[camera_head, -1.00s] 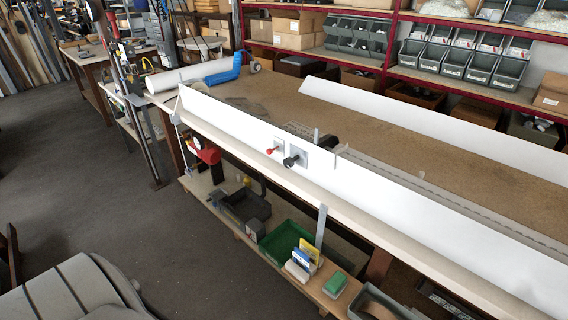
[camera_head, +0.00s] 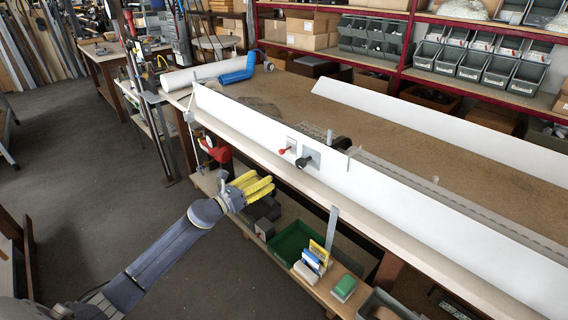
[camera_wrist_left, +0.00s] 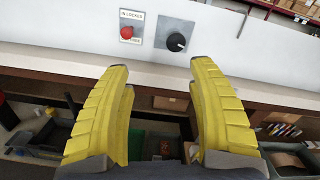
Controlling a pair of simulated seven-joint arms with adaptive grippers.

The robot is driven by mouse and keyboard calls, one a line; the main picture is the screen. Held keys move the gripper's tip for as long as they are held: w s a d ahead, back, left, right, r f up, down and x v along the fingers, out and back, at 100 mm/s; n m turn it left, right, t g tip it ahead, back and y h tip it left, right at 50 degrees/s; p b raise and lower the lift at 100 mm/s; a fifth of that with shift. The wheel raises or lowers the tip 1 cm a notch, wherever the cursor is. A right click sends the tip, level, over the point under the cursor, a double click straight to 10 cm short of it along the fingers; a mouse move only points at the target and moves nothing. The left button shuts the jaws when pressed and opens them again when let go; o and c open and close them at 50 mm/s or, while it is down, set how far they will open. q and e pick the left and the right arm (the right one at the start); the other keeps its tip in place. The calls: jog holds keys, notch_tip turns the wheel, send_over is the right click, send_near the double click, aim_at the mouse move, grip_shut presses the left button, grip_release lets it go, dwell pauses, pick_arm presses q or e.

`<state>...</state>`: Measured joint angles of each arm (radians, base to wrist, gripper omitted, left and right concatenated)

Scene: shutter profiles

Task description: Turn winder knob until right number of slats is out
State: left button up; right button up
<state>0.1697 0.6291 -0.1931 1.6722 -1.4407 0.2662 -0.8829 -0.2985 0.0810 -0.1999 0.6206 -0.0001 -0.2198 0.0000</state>
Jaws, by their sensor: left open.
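The black winder knob (camera_head: 304,162) sits on the front of a long white panel (camera_head: 245,120) on the workbench. A red-knobbed control (camera_head: 284,151) is just left of it. The left wrist view also shows the black knob (camera_wrist_left: 176,42), with a white mark on it, and the red knob (camera_wrist_left: 127,33) under a label with "LOCKED" on it. My left gripper (camera_head: 270,188) has yellow fingers. It is open and empty, below and left of the knob and apart from it. In the wrist view its fingers (camera_wrist_left: 160,78) point up toward the panel. The slats (camera_head: 430,185) seem to lie behind the panel. My right gripper is out of view.
A lower shelf holds a green bin (camera_head: 291,241), yellow and blue packets and a green-topped box (camera_head: 343,287). A grey upright strip (camera_head: 331,226) stands at the bench front. Another white panel (camera_head: 430,115) lies farther back. The floor at left is mostly clear.

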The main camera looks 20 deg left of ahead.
aim_at(298, 165)
pick_arm(q)
jog(key=w+d+m, duration=0.1)
jog(key=w+d, duration=0.2)
jog(key=w, duration=0.1)
jog(key=w+d+m, duration=0.2)
jog(key=w+d, duration=0.1)
jog(key=w, duration=0.2)
jog(key=w+d+m+g+h, duration=0.1)
jog(key=w+d+m, duration=0.1)
jog(key=w+d, duration=0.2)
jog(key=shift+w+r, duration=0.3)
jog(key=shift+w, duration=0.1)
jog(key=shift+c, duration=0.5)
grip_shut()
